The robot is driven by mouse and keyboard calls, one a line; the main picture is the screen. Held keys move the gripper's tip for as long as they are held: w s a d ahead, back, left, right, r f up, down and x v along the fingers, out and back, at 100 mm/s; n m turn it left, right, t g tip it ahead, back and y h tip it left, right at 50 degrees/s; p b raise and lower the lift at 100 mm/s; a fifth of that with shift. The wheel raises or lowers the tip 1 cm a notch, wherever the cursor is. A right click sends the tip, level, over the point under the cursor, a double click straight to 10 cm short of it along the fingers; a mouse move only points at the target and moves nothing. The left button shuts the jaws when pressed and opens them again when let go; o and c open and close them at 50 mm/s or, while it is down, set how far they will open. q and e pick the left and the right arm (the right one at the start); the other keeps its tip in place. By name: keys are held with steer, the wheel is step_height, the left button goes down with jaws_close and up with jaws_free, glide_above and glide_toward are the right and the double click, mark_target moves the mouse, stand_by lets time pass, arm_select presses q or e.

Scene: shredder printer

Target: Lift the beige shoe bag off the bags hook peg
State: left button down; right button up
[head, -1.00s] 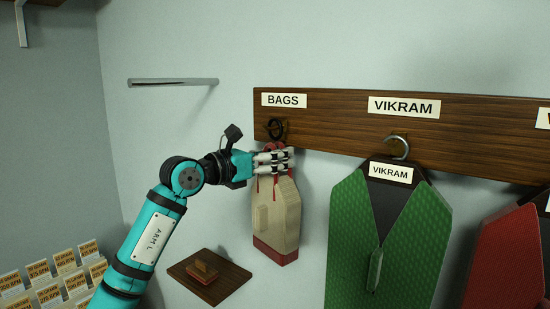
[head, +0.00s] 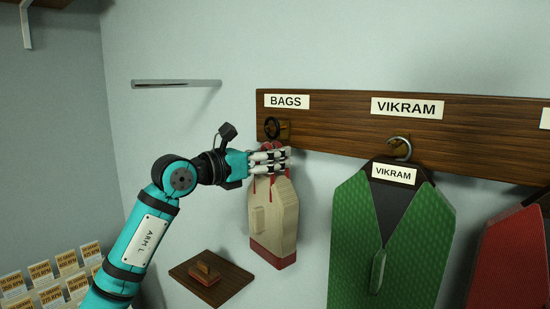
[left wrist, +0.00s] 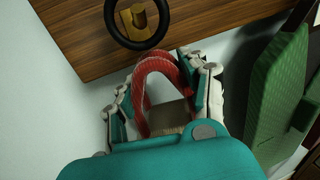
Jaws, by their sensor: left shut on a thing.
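The beige shoe bag (head: 273,215) has a red base and a red strap loop, and hangs upright below the BAGS label (head: 287,102). My left gripper (head: 270,161) is shut on the red strap (left wrist: 160,67) at the bag's top. In the left wrist view the gripper's fingers (left wrist: 163,95) lie on both sides of the strap. A black ring (head: 271,128) is just above, in front of the brass bags hook peg (left wrist: 137,22). I cannot tell whether the ring still bears on the peg. The strap's join to the ring is not clear. My right gripper is not in view.
A green garment (head: 350,235) hangs close on the right from the VIKRAM hook (head: 402,148), with a red one (head: 508,262) beyond. A small wooden wall plate (head: 230,284) is below left of the bag. A metal rail (head: 175,83) is above left.

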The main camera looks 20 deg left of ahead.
arm_select(q)
steer(key=shift+s+a+r+b, duration=0.15)
steer(key=shift+s+a+b, duration=0.15)
steer(key=shift+s, duration=0.45)
steer(key=shift+s+a+r+b, duration=0.15)
steer(key=shift+s+a, duration=0.1)
steer(key=shift+s, duration=0.45)
steer(key=s+a+b, duration=0.2)
steer(key=s+b, duration=0.1)
steer(key=s, duration=0.2)
steer(key=shift+s, duration=0.35)
